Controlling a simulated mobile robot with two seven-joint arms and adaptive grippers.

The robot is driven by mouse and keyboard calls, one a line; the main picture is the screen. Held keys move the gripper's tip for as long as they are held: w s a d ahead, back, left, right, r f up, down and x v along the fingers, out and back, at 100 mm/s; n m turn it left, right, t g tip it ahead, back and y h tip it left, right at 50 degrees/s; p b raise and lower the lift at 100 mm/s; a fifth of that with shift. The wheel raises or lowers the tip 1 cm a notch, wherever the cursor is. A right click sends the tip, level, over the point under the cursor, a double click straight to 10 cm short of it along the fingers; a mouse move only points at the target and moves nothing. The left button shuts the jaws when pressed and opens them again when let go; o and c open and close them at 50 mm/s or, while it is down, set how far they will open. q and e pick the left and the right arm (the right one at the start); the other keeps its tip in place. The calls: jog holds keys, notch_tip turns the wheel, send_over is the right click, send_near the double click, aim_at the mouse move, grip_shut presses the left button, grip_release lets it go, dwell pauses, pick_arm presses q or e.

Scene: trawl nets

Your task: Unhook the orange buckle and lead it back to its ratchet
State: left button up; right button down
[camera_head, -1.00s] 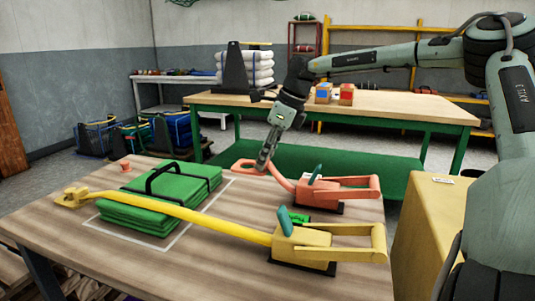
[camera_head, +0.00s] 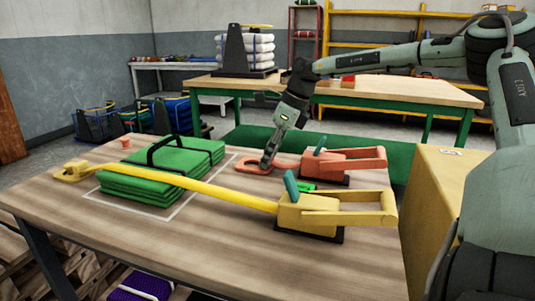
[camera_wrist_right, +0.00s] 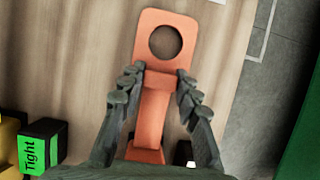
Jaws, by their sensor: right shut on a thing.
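The orange buckle (camera_head: 256,167), a flat plate with a round hole, is at or just above the tabletop left of its orange ratchet (camera_head: 345,163). My right gripper (camera_head: 268,163) is shut on its neck. In the right wrist view, the buckle (camera_wrist_right: 150,30) points away between the fingers (camera_wrist_right: 160,95), and an orange strap runs back under the gripper. The ratchet is out of that view. A small orange hook (camera_head: 125,143) stands at the table's far left, apart from the buckle. My left gripper is not in view.
A yellow strap (camera_head: 215,192) crosses a green folded stack (camera_head: 150,185) from its left-hand hook to the yellow ratchet (camera_head: 310,213). A green "Tight" block (camera_wrist_right: 42,150) sits between the ratchets. A yellow cabinet (camera_head: 430,195) stands at the right.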

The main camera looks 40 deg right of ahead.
jog(key=c, duration=1)
grip_release()
jog(key=v, duration=1.2)
